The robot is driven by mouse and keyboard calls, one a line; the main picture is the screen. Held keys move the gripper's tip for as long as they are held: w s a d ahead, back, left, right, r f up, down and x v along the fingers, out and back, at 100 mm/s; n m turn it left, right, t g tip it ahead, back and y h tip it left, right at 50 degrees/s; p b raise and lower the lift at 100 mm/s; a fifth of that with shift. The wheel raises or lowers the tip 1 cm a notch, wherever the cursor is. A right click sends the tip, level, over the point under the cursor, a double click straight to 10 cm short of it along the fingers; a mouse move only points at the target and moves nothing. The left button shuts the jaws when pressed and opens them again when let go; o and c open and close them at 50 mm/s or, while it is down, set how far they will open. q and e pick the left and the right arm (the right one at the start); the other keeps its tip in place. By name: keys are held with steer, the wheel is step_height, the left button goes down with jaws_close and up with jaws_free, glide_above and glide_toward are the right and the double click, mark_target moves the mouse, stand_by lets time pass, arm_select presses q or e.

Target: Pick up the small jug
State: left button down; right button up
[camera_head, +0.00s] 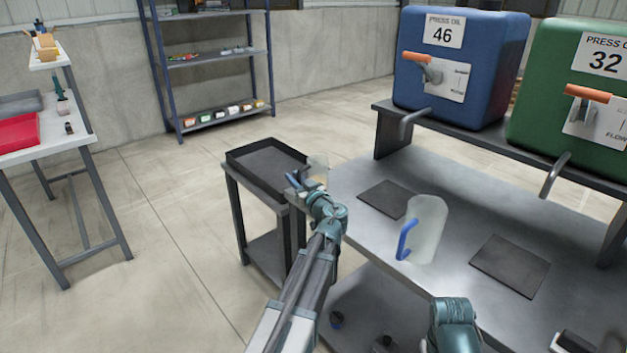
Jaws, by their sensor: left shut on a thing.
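The small jug (318,166) is pale and translucent, at the left end of the steel bench, close to the black tray's right corner. My left gripper (306,179) is shut on it; blue shows beside the jaws, likely its handle. My wrist hides the jug's lower part, so I cannot tell whether it touches the surface below. A larger translucent jug (430,228) with a blue handle stands upright on the bench. My right arm's teal joint shows at the bottom, but its gripper is not visible.
The steel bench (460,195) carries two dark square pads (388,198) (510,265). A blue oil tank (460,60) and a green one (570,90) stand behind on a raised shelf. A black tray (240,158) tops a side cart. Open floor lies left.

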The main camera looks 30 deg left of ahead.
arm_select(q)
steer(key=shift+r, duration=0.1)
stand_by(0.8)
step_height(320, 180, up, 24)
steer(key=p, duration=2.4)
steer(key=shift+r, duration=0.15)
steer(key=shift+s, duration=0.1)
